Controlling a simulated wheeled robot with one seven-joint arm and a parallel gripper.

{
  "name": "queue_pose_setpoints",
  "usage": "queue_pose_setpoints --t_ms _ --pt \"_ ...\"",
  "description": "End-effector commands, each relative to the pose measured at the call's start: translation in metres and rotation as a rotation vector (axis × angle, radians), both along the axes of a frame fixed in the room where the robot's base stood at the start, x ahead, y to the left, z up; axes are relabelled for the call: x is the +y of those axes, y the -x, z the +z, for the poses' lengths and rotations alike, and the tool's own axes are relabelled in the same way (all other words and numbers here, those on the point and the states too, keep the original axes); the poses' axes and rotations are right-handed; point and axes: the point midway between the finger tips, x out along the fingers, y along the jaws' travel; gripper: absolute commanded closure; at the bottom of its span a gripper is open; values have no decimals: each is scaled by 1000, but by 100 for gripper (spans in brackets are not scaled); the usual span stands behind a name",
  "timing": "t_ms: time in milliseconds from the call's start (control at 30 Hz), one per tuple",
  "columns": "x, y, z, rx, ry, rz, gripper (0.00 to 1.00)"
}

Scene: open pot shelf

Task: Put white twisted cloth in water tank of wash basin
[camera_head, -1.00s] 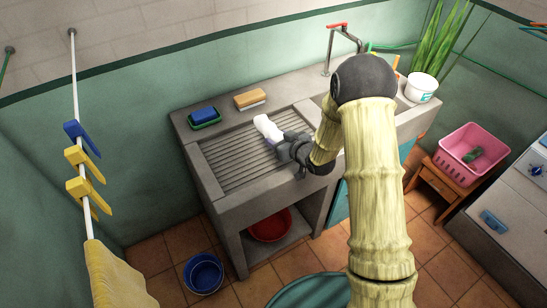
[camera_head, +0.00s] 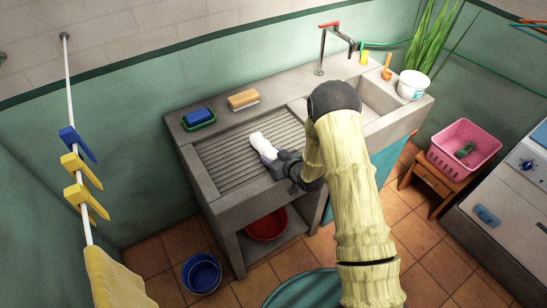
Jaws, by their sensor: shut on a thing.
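The white twisted cloth (camera_head: 262,145) is at the ribbed washboard side of the grey wash basin (camera_head: 205,190). My gripper (camera_head: 275,160) is shut on the near end of the cloth, and the far end sticks out toward the back left. I cannot tell whether the cloth touches the ribs or is just above them. The water tank (camera_head: 383,97) is the deeper hollow on the right side of the basin, under the tap (camera_head: 322,50). My arm hides part of the tank and the basin's front.
A blue sponge in a green dish (camera_head: 198,118) and a wooden brush (camera_head: 243,99) sit on the back ledge. A white tub (camera_head: 412,84) and an orange item (camera_head: 387,68) stand at the tank's right and back. A pink crate (camera_head: 464,145) is farther right.

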Motion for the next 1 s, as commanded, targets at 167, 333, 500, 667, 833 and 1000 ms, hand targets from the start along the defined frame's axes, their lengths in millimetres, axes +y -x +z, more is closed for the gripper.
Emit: queue_pose_setpoints --t_ms 167,333,500,667,833,1000 --pt "0 0 -11 -3 -1 0 78" --pt "0 0 -11 -3 -1 0 78" --pt "0 0 -15 -2 -1 -1 78" --pt "0 0 -14 -1 0 -1 28" --pt "0 0 -14 -1 0 -1 28" --pt "0 0 -10 -1 0 0 28"
